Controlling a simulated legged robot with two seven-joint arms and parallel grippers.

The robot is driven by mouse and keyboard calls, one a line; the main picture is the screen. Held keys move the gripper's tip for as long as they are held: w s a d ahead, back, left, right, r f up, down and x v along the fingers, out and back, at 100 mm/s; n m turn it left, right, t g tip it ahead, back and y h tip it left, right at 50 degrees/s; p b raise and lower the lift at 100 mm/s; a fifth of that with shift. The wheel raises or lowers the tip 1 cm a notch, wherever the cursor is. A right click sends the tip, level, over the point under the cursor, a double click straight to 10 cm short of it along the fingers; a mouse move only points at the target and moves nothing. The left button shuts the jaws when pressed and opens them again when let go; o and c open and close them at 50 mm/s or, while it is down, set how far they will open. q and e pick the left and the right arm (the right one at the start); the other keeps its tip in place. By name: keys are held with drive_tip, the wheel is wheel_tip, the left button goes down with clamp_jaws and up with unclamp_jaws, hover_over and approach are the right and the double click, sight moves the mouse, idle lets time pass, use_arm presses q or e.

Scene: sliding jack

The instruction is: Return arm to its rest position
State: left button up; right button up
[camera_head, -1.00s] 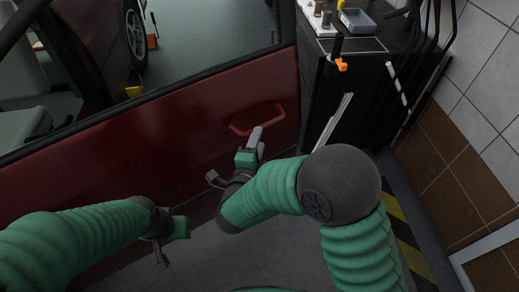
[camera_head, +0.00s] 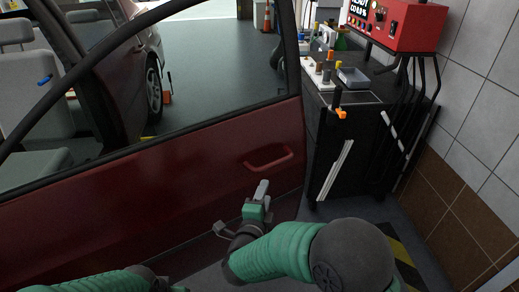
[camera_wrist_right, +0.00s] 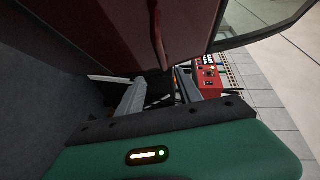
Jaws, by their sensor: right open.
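My right arm reaches in from the lower right in the head view, green-sleeved with a dark round joint. Its gripper (camera_head: 241,210) is open and empty in front of the red car door (camera_head: 130,180). The gripper is below and left of the red door handle (camera_head: 268,160), apart from it. The right wrist view shows the two spread fingers (camera_wrist_right: 157,92) with nothing between them, and the handle beyond. My left arm shows only at the bottom edge of the head view. Its gripper (camera_head: 172,287) is mostly cut off, so its jaws cannot be judged.
A black tool cart (camera_head: 340,140) with small items on top stands right of the door. A red machine (camera_head: 400,25) is behind it, by the tiled wall (camera_head: 485,110). A yellow-black floor strip (camera_head: 408,262) lies at lower right. Another car (camera_head: 140,60) stands beyond the window.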

drive_tip(key=s+d+f+n+g+y, duration=0.2)
drive_tip(key=s+d+f+n+g, duration=0.3)
drive_tip(key=s, duration=0.3)
drive_tip(key=s+d+f+n+g+y, duration=0.1)
drive_tip(key=s+d+f+n+g, duration=0.15)
drive_tip(key=s+d+n, duration=0.4)
drive_tip(key=s+d+f+n+g+y, duration=0.25)
drive_tip(key=s+d+n+g, duration=0.2)
drive_tip(key=s+n, duration=0.4)
wheel_tip(320, 180, up, 21)
drive_tip(key=s+g+p, duration=0.1)
drive_tip(key=s+p, duration=0.1)
drive_tip(key=p, duration=1.9)
drive_tip(key=shift+s+h+p, duration=0.25)
drive_tip(key=shift+h+p, duration=0.15)
drive_tip(key=shift+h, duration=0.05)
